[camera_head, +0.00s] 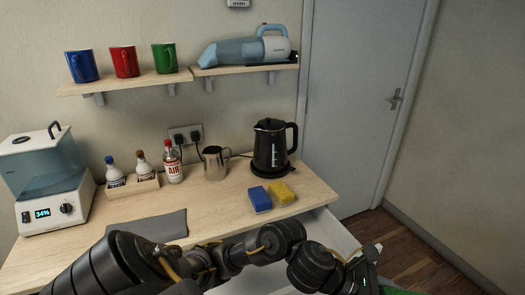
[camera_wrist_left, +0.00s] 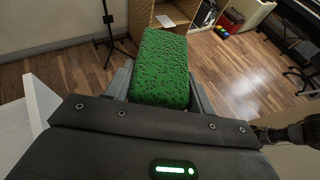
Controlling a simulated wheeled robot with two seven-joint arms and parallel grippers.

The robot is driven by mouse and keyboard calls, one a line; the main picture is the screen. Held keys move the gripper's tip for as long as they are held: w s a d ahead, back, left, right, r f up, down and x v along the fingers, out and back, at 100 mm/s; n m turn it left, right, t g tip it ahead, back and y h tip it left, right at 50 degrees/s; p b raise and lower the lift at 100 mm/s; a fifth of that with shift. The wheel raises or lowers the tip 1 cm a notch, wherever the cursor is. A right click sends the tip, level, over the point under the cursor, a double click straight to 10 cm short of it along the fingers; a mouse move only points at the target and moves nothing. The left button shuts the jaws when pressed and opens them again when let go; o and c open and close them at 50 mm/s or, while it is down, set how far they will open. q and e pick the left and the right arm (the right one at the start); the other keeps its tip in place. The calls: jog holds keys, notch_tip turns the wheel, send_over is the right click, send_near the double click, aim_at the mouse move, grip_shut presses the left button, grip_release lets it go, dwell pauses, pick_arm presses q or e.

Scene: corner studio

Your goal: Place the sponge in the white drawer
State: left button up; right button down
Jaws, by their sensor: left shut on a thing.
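My left gripper (camera_wrist_left: 160,92) is shut on a green sponge (camera_wrist_left: 160,68), which stands out between the fingers in the left wrist view. In the head view my left arm reaches across to the lower right, with its wrist over the right part of the open white drawer (camera_head: 338,240). The fingertips are cut off at the bottom there, and most of the drawer's inside is hidden by my arm. A white panel, probably the drawer, shows at the left of the wrist view (camera_wrist_left: 40,98). My right gripper is not in view.
A blue sponge (camera_head: 260,200) and a yellow sponge (camera_head: 282,193) lie on the wooden counter (camera_head: 235,208) near its front edge. A black kettle (camera_head: 270,150), steel jug (camera_head: 214,163) and several bottles stand behind. A grey mat (camera_head: 150,227) lies at front left. Floor right is clear.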

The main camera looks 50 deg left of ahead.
pick_arm(q)
jog(key=shift+w+a, duration=0.1)
jog(key=shift+w, duration=0.2)
jog(key=w+a+f+n+t+y, duration=0.1)
jog(key=w+a+f+n+y, duration=0.1)
jog(key=a, duration=0.3)
jog(key=w+a+f+n+t+y, duration=0.2)
jog(key=w+a+f+n, duration=0.1)
jog(key=a, duration=0.3)
jog(key=w+a+f+n+t+y, duration=0.1)
jog(key=w+a+f+n+y, duration=0.1)
jog(key=a, duration=0.4)
jog(key=shift+w+a+f+t+y+p, duration=0.15)
jog(key=shift+w+f+t+y, duration=0.1)
jog(key=shift+w+f, duration=0.4)
jog(key=shift+w+a+f+t+y+p, duration=0.15)
jog(key=shift+w+f+y, duration=0.1)
jog(key=shift+w+f, duration=0.35)
jog(key=shift+s+d, duration=0.1)
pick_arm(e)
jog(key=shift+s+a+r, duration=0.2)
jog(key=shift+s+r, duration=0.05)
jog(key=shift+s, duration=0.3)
